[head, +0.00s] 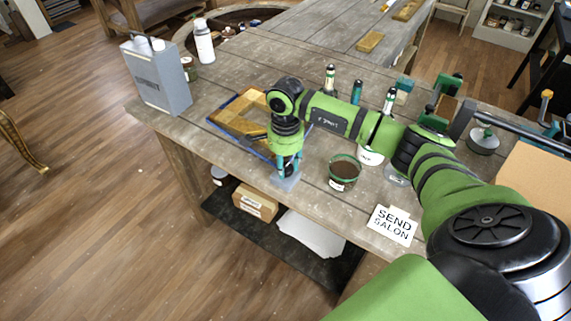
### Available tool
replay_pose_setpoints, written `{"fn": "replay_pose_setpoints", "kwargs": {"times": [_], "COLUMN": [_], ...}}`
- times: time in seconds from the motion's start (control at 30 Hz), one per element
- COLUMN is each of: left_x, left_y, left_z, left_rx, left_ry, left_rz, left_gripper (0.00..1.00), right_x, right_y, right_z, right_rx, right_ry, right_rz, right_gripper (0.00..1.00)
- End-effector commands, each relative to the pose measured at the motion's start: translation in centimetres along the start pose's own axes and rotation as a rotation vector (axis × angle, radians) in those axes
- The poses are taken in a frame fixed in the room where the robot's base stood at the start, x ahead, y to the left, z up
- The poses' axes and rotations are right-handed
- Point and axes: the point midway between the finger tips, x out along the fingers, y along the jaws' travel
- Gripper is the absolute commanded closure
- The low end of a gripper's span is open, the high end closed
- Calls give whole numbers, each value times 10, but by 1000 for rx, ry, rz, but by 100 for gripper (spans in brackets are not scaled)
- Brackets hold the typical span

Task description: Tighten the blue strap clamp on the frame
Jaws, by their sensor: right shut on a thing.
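The gilt frame (232,118) lies flat on the near left part of the workbench. The blue strap (222,126) of the clamp runs along its outer edge. My right gripper (287,172) points down at the frame's near right corner. It is shut on a small part that looks like the strap clamp's tightener, mostly hidden by the fingers. A pale, bluish piece (287,184) shows just under the fingertips. My right forearm and wrist hide the frame's right side. My left gripper is not in view.
A cardboard box (255,201) sits on the shelf below.

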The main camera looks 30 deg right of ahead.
Motion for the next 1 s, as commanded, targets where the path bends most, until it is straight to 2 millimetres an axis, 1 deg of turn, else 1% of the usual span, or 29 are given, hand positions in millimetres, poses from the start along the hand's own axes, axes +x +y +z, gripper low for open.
{"fn": "replay_pose_setpoints", "kwargs": {"times": [0.03, 0.17, 0.5, 1.0], "left_x": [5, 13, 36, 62], "left_y": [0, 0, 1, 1], "left_z": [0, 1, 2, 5], "left_rx": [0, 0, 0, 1], "left_ry": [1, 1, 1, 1], "left_rz": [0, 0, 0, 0], "left_gripper": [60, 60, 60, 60], "right_x": [2, 3, 4, 3], "right_y": [0, 0, 0, 1], "right_z": [-1, -1, -1, 0], "right_rx": [26, 119, 435, 907], "right_ry": [2, 2, 2, 2], "right_rz": [0, -1, 0, 1], "right_gripper": [93, 93, 93, 93]}}
